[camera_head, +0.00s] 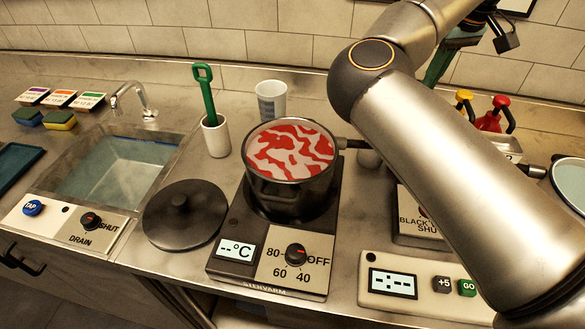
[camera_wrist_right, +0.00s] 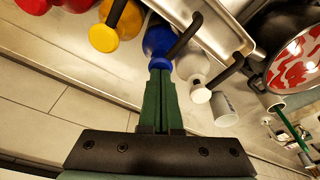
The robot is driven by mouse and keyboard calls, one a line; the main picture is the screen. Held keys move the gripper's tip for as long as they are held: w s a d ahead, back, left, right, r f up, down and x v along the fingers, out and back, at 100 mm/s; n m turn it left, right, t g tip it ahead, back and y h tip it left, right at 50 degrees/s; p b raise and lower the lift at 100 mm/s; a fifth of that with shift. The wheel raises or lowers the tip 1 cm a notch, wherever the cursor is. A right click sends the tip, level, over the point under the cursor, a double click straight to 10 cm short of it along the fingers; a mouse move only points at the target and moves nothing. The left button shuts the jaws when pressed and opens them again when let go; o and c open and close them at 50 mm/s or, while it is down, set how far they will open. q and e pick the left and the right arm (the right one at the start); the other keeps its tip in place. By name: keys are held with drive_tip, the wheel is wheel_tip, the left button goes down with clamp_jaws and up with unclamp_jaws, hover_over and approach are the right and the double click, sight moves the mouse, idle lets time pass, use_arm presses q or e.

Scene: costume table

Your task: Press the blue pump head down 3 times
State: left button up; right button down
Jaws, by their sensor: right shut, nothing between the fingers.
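The blue pump head (camera_wrist_right: 157,40) shows in the right wrist view, just beyond my fingertips, with a dark spout angling to the upper right. My right gripper (camera_wrist_right: 160,70) has its green fingers closed together with nothing between them. The tips overlap the near edge of the blue head in the picture; whether they touch it I cannot tell. In the head view my right gripper (camera_head: 436,68) shows partly behind my own arm at the upper right, and the blue pump is hidden there. My left gripper is in neither view.
Yellow (camera_wrist_right: 103,38) and red (camera_wrist_right: 36,4) pumps stand on one side of the blue one, a white pump (camera_wrist_right: 195,72) on the other. A pot (camera_head: 290,190) with red-and-white contents sits on the stove. A black lid (camera_head: 183,215) lies left, near the sink (camera_head: 60,185).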

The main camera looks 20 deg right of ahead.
drive_tip(key=shift+f, duration=0.45)
drive_tip(key=shift+w+p+v, duration=0.15)
drive_tip(key=shift+p+v, duration=0.4)
drive_tip(key=shift+v, duration=0.2)
drive_tip(key=shift+w+p+v, duration=0.15)
drive_tip(key=shift+p+v, duration=0.4)
drive_tip(key=shift+v, duration=0.15)
